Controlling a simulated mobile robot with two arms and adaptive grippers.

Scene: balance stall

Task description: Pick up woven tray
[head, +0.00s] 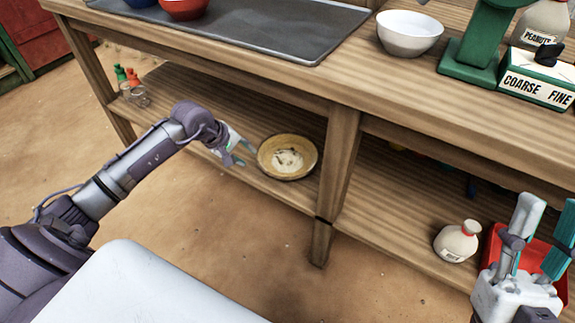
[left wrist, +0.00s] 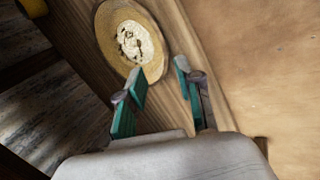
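The woven tray (head: 268,166) is a round, tan, shallow tray on the lower shelf, left of the middle table leg. Something pale with dark bits lies in its middle. In the left wrist view the tray (left wrist: 106,46) is beyond my fingertips. My left gripper (head: 241,153) is just left of the tray in the head view, apart from it. In the left wrist view my left gripper (left wrist: 160,80) is open, with nothing between its fingers. My right gripper (head: 543,232) is at the lower right, fingers up and spread apart, with nothing seen between them.
The lower shelf (head: 385,222) runs under the wooden counter (head: 300,85), whose middle leg (head: 337,165) stands just right of the tray. A beige jar (head: 456,242) and a red crate (head: 497,247) are at right. Small bottles (head: 133,92) stand at the shelf's left end.

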